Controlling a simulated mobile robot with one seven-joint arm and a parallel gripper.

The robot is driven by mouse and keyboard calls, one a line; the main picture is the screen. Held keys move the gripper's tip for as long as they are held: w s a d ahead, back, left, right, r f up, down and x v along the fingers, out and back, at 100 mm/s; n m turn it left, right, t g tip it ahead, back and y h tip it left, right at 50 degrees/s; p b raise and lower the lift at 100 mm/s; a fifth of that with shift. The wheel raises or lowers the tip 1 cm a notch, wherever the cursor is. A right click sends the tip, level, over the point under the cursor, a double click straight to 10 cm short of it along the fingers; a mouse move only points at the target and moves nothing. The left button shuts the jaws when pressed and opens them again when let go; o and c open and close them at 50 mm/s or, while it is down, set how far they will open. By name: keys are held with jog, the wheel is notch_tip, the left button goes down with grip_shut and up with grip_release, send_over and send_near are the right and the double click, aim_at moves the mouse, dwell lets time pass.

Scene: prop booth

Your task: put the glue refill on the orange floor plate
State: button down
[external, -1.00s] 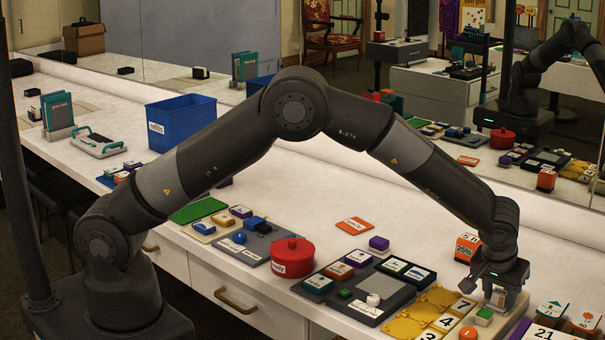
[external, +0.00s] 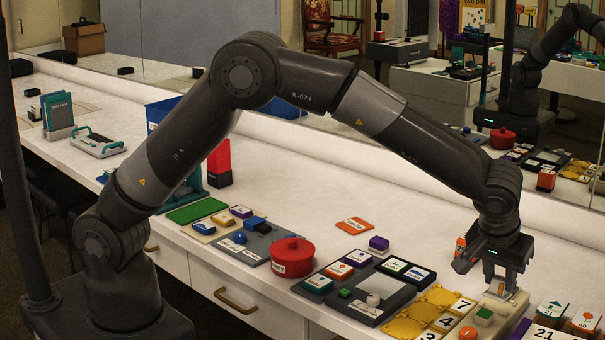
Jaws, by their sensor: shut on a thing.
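My gripper (external: 501,286) is at the right of the counter, pointing down and shut on a small pale block with an orange mark (external: 499,289), which I take to be the glue refill. The fingers cover part of it, and no label can be read. It is at the beige tray (external: 479,327) at the right; I cannot tell whether it touches the tray. The orange floor plate (external: 354,225) is a flat orange piece with a small white label, lying on the white counter left of my gripper. Its top is bare.
A purple block (external: 379,244), a dark tray (external: 391,299) and yellow pieces (external: 438,297) lie between my gripper and the plate. A red pot (external: 292,259) stands further left. The counter behind the plate is clear.

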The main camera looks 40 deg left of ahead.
jog(key=shift+s+r, duration=0.25)
jog(key=shift+s, duration=0.1)
jog(key=w+a+f+n+y, duration=0.15)
jog(key=w+a+n, duration=0.25)
jog(key=w+a, duration=0.6)
jog(key=n+g+y, duration=0.2)
jog(key=n+y, duration=0.3)
jog(key=n, duration=0.5)
send_over(352, 223)
jog(key=s+d, duration=0.1)
jog(key=d, duration=0.2)
notch_tip(352, 223, down, 8)
jog(key=shift+a+r, duration=0.1)
jog(key=shift+r, duration=0.15)
jog(key=shift+w+a+f, duration=0.1)
jog(key=shift+f, duration=0.3)
jog(key=shift+f+h, duration=0.25)
jog(key=shift+f, duration=1.45)
jog(key=shift+f, duration=0.1)
